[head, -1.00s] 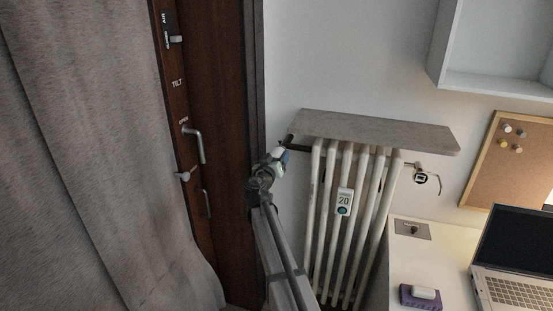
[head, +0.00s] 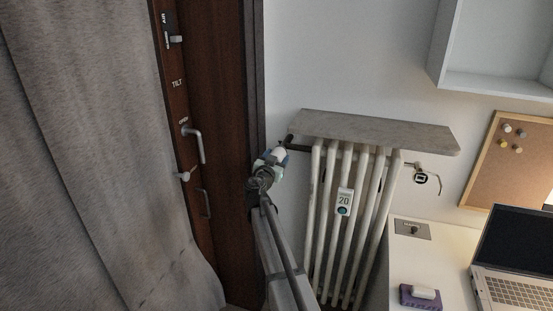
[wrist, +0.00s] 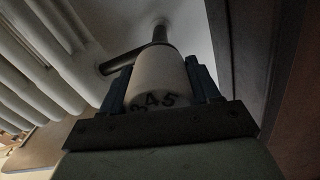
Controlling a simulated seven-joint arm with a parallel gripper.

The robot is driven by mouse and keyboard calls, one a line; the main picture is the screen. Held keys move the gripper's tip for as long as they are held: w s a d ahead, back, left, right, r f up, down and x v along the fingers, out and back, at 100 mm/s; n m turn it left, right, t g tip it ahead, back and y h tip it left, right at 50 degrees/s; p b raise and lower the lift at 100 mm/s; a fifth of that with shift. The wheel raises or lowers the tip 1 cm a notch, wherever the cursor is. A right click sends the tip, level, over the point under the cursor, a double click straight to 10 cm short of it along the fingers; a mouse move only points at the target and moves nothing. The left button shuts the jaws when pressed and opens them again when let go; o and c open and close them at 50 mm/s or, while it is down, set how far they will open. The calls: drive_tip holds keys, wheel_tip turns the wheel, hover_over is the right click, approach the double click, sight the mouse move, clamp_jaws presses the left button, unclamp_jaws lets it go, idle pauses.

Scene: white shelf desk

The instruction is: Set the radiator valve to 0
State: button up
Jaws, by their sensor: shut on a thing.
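The radiator valve knob (wrist: 160,78) is a white cylinder with dark numerals on its near edge; 3, 4 and 5 show in the wrist view. It sits on a dark pipe fitting that runs to the radiator. My gripper (wrist: 158,92) is shut on the knob, with a blue finger on each side of it. In the head view my gripper (head: 272,157) is at the upper left of the white radiator (head: 345,225), and a white part of the knob (head: 279,153) shows at it. The knob's other numerals and any index mark are hidden or too dark to make out.
A grey shelf board (head: 375,131) lies over the radiator. The dark wooden door frame (head: 253,90) stands close on the left of my gripper. A display reading 20 (head: 344,201) hangs on the radiator. A desk with a laptop (head: 515,265) is at right.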

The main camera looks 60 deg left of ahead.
idle(0.3)
drive_tip(key=o, duration=1)
drive_tip(key=shift+o, duration=0.2)
drive_tip(key=v, duration=1.3)
drive_tip(key=shift+s+d, duration=0.25)
